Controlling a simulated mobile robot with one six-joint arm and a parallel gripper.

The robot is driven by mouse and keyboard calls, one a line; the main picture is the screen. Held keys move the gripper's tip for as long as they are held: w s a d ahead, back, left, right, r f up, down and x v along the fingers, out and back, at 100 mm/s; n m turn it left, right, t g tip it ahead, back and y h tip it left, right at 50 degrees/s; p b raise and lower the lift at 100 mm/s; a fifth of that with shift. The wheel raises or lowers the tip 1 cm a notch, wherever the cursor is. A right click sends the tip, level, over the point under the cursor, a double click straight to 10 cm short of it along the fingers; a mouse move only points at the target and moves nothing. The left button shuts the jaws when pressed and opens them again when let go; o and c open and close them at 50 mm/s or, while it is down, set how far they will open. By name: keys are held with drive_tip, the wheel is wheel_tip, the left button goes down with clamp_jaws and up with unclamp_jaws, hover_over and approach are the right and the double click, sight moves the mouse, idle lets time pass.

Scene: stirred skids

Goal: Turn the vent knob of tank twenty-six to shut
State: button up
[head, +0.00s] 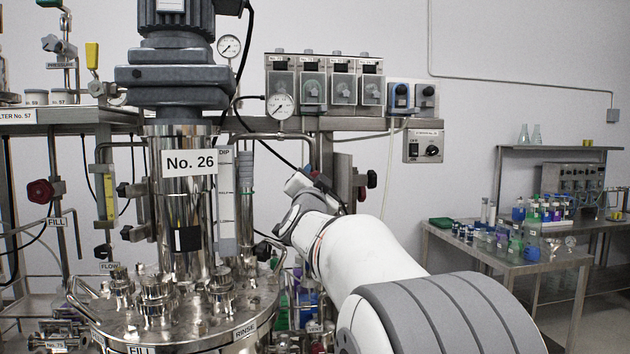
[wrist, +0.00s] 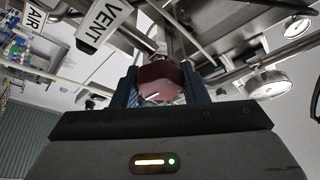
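Tank twenty-six (head: 178,320) is a shiny steel vessel in the head view, with a "No. 26" label (head: 190,162) on its column. In the wrist view the vent knob (wrist: 161,80) is dark red with a pale mark on its face. A white VENT label (wrist: 103,20) is beside it. My gripper (wrist: 162,88) has one dark finger on each side of the knob, and both appear to touch it. In the head view my arm reaches behind the tank's right side; its fingers and this knob cannot be made out there.
Gauges (wrist: 268,84) are at the right of the wrist view. A dark red knob (head: 360,181) and a row of pump boxes (head: 327,80) are close to my arm. A bench with bottles (head: 505,245) stands at the right.

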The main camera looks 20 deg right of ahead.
drive_tip(key=o, duration=0.4)
drive_tip(key=b+v, duration=0.1)
drive_tip(key=v, duration=0.6)
drive_tip(key=shift+s+a+f+b, duration=0.15)
drive_tip(key=shift+s+a+b, duration=0.05)
drive_tip(key=shift+s+b, duration=0.15)
